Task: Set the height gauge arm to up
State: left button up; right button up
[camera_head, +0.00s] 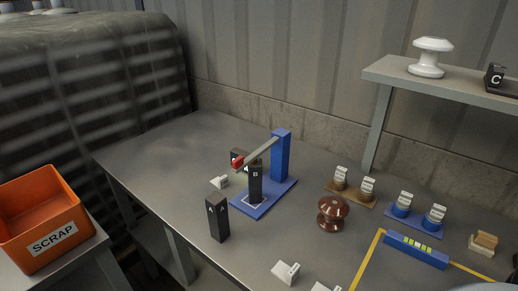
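The height gauge has a flat blue base (275,196) and an upright blue post (281,158) on the grey table. Its grey arm (262,149) runs from near the top of the post toward the front left and ends in a red tip (237,161). The arm appears to slope down toward the tip, though I cannot tell how much is perspective. A black block marked B (255,184) stands upright on the base, close to the arm; I cannot tell whether they touch. Neither of my grippers is in view.
A brown insulator (333,212) stands to the right. An orange scrap bin (42,217) is at left. A shelf (440,85) overhangs the right.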

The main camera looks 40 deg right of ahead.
aim_at(238, 164)
jog(key=k, duration=1)
jog(key=u, duration=1.55)
jog(key=i, duration=1.4)
jog(key=z, duration=3)
